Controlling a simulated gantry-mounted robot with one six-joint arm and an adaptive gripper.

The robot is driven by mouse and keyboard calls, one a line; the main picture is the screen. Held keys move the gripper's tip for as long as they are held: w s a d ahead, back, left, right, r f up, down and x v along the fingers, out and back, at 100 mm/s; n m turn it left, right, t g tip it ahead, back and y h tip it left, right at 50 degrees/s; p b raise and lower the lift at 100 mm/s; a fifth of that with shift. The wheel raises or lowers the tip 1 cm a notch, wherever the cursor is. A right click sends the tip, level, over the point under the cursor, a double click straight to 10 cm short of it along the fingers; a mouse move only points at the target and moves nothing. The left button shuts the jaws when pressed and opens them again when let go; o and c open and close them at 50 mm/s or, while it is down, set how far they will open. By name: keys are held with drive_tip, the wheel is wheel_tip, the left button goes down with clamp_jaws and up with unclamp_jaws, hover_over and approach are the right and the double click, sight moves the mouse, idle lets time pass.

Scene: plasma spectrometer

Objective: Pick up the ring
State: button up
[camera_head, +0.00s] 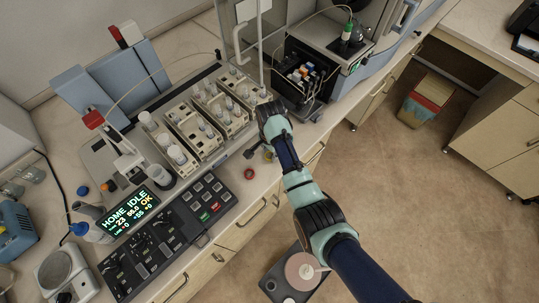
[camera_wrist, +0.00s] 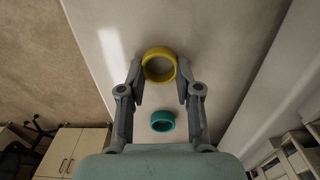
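A yellow ring (camera_wrist: 159,65) shows in the wrist view on the pale bench top, between and slightly beyond my fingertips. A teal ring (camera_wrist: 162,121) shows lower in that view, between the finger bases in the picture. My gripper (camera_wrist: 160,82) is open, with no ring clamped in it. How high the fingers are above the rings is hard to tell. In the head view my gripper (camera_head: 256,152) is over the front of the bench, and a red ring (camera_head: 249,174) lies just below it. Part of the yellow ring (camera_head: 268,156) shows beside the fingers; the teal ring is hidden there.
Racks of white vials (camera_head: 207,112) stand behind my gripper. A control panel with keys (camera_head: 208,200) and a lit display (camera_head: 129,211) are to the left. The bench's front edge is close to my gripper.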

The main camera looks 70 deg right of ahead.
drive_tip(key=shift+r, duration=0.1)
wheel_tip(320, 180, up, 20)
drive_tip(key=p, duration=1)
drive_tip(key=w+a+n, duration=0.7)
drive_tip(key=w+a, duration=0.3)
drive_tip(key=w+a+n, duration=0.4)
drive_tip(key=a+n, duration=0.1)
drive_tip(key=a, duration=0.5)
drive_tip(key=w+a+r+n, duration=0.1)
drive_tip(key=w+a+n, duration=0.3)
drive_tip(key=a, duration=0.6)
drive_tip(key=w+a+r+n, duration=0.1)
drive_tip(key=w+a+n, duration=0.3)
drive_tip(key=a, duration=0.6)
drive_tip(key=n, duration=0.2)
drive_tip(key=shift+r+n, duration=0.15)
drive_tip(key=shift+n, duration=0.25)
